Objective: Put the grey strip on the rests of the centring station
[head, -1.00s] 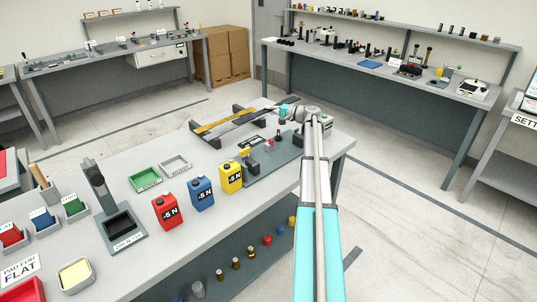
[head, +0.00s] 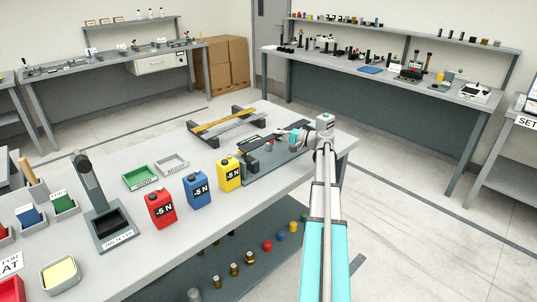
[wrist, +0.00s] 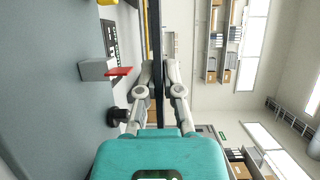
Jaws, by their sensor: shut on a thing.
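My gripper (head: 283,134) is shut on the grey strip (head: 262,139), which looks dark. In the wrist view the strip (wrist: 156,30) is a thin dark bar seen edge-on between the fingertips (wrist: 157,70), running up out of the picture. In the head view the strip is above or beside the far side of the centring station (head: 264,171), a dark grey plate on the bench. I cannot tell whether it touches the rests. A grey block with a red part (wrist: 118,72) shows left of the strip in the wrist view. My gripper partly hides the station's right end.
A rack (head: 196,128) with a yellow strip stands behind the station. Green (head: 140,179) and grey (head: 171,165) trays lie farther left. The bench's right edge is close to my arm.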

